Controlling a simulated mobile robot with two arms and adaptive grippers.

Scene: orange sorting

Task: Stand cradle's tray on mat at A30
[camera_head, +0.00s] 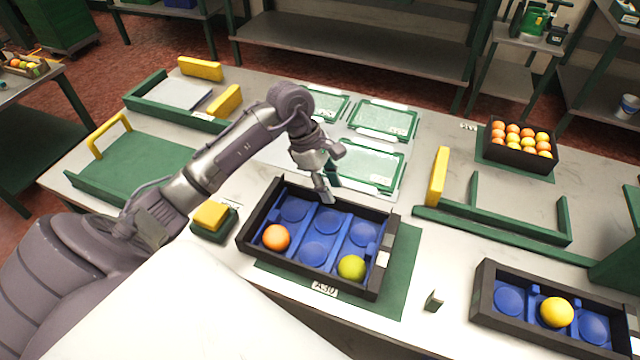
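A black tray (253,243) with blue cups is over the green mat (402,270) labelled A30 (325,289). Its left end reaches past the mat's left side. I cannot tell whether it rests on the mat or is slightly raised. An orange (276,237) lies in its left front cup and a yellow-green fruit (352,268) in its right front cup. My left gripper (328,185) points down at the middle of the tray's far wall. Whether its fingers close on that wall is unclear. Which stand is the cradle is unclear. My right gripper is out of view.
A green stand with yellow pads (183,122) is at back left, another green stand (490,232) at right. A second black tray (482,290) holds a yellow fruit (556,312). A crate of oranges (488,148) stands behind. A yellow-topped block (211,215) sits left of the tray.

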